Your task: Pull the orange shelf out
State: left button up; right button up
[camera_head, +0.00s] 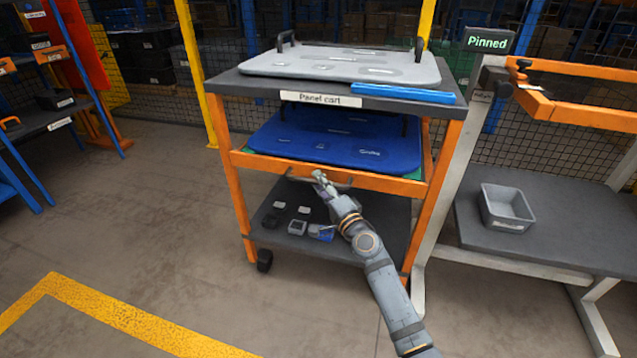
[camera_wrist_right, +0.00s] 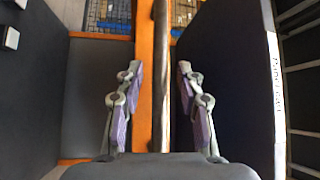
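The orange shelf (camera_head: 262,164) is the middle level of the panel cart and carries a blue panel (camera_head: 340,140). A thin grey bar handle (camera_head: 343,185) runs along its orange front edge. My right gripper (camera_head: 319,177) is at this handle, in front of the shelf. In the right wrist view, the two fingers of the gripper (camera_wrist_right: 158,75) are apart, one on each side of the dark handle bar (camera_wrist_right: 160,60). Gaps show between the bar and both fingers. The orange edge (camera_wrist_right: 144,65) lies behind the bar. My left gripper is not in view.
The cart's top (camera_head: 225,82) holds a grey panel (camera_head: 345,65) and a blue bar (camera_head: 405,93). Small boxes (camera_head: 297,227) lie on its lower shelf. A workbench (camera_head: 560,215) with a grey bin (camera_head: 507,208) stands close on the right. Floor (camera_head: 170,240) is clear at left.

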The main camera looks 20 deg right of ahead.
jog(key=shift+w+a, duration=0.1)
jog(key=shift+w, duration=0.45)
jog(key=shift+c, duration=0.4)
grip_shut()
